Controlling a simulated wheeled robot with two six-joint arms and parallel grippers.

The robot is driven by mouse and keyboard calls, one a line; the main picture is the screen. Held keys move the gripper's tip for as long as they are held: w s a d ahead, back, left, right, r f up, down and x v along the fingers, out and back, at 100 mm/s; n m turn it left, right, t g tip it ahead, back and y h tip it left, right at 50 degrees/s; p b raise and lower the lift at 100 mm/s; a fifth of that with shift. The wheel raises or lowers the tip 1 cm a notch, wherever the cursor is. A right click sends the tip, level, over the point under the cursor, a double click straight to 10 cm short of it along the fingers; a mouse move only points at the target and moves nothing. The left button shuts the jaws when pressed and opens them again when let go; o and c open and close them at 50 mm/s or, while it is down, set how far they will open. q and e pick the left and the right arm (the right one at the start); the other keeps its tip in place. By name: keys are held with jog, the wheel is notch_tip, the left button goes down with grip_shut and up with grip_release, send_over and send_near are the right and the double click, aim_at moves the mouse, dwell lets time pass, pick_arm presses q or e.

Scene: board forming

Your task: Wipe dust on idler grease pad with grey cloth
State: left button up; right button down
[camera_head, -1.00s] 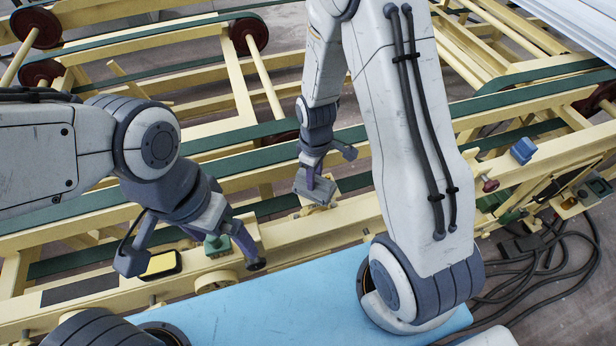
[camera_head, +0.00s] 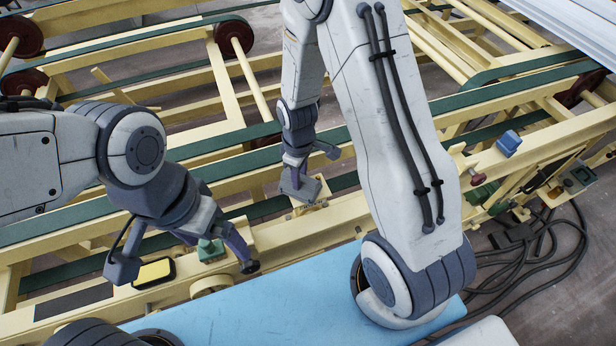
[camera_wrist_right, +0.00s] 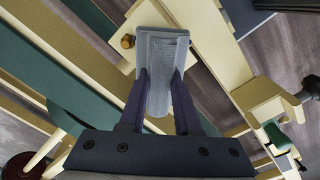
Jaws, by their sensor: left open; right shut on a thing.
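My right gripper (camera_head: 295,165) is shut on the grey cloth (camera_head: 300,187), a folded block-like piece. In the right wrist view the cloth (camera_wrist_right: 160,60) is between the two fingers. It is at a small cream pad or bracket (camera_head: 312,204) on the yellow frame's near beam; the cloth covers part of it, and I cannot tell if they touch. That pad also shows behind the cloth in the right wrist view (camera_wrist_right: 146,18). No dust can be made out. My left gripper (camera_head: 190,262) is open and empty above the near beam, left of the cloth.
A yellow-topped black item (camera_head: 154,272) and a green block (camera_head: 211,250) lie near my left gripper. A blue block (camera_head: 508,143) and a dark red knob (camera_head: 477,178) are on the beam to the right. Black cables (camera_head: 540,250) lie on the floor at right.

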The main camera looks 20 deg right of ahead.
aim_at(287, 190)
jog(key=shift+s+a+f, duration=0.1)
jog(key=shift+s+a, duration=0.05)
jog(key=shift+a, duration=0.8)
jog(key=shift+s+a+f, duration=0.1)
jog(key=shift+a, duration=0.8)
jog(key=shift+r, duration=0.15)
notch_tip(287, 190, up, 6)
jog(key=p, duration=0.5)
notch_tip(287, 190, up, 3)
jog(key=p, duration=0.3)
jog(key=shift+f, duration=0.2)
